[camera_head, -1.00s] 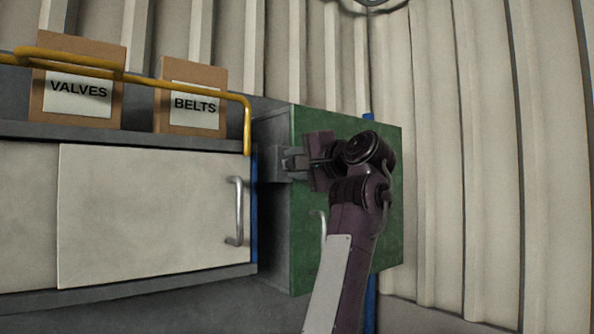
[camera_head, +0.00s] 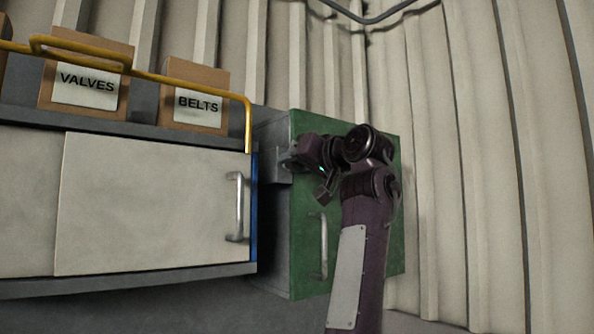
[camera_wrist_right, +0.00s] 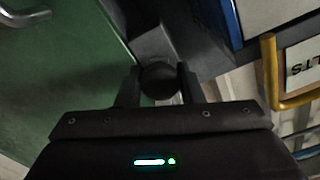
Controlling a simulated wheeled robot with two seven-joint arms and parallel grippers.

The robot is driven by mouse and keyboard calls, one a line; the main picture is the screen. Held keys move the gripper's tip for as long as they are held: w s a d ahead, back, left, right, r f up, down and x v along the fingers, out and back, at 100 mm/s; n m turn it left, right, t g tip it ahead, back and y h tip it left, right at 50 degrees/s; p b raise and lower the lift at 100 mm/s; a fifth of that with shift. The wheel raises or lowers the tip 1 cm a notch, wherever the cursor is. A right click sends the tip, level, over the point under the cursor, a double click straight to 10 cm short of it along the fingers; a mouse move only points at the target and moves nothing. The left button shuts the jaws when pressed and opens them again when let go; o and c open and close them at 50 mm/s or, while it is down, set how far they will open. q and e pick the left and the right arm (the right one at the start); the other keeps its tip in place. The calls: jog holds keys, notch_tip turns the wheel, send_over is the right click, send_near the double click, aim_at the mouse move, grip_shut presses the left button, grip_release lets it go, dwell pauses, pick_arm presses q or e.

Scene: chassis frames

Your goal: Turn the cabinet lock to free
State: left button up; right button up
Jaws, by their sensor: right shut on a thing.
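The green cabinet (camera_head: 306,238) stands on the right, with a vertical metal handle (camera_head: 323,246) on its door. A grey lock housing (camera_head: 274,165) juts from the cabinet's left side near the top. My right gripper (camera_head: 290,160) is at this housing, mostly hidden by its own wrist in the head view. In the right wrist view, my right gripper (camera_wrist_right: 158,84) has its two fingers on either side of a dark round lock knob (camera_wrist_right: 158,78) and is shut on it. The wrist looks rolled. My left gripper is not in view.
Left of the green cabinet is a cabinet with a pale sliding door (camera_head: 150,205). A yellow rail (camera_head: 190,84) runs above it, by the VALVES box (camera_head: 86,82) and the BELTS box (camera_head: 196,98). A corrugated wall (camera_head: 480,150) closes the right side.

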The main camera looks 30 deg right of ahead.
jog(key=n+b, duration=0.1)
jog(key=n, duration=0.3)
jog(key=shift+n, duration=0.3)
dwell(0.4)
jog(key=o, duration=0.9)
jog(key=shift+w, duration=0.15)
jog(key=shift+o, duration=0.2)
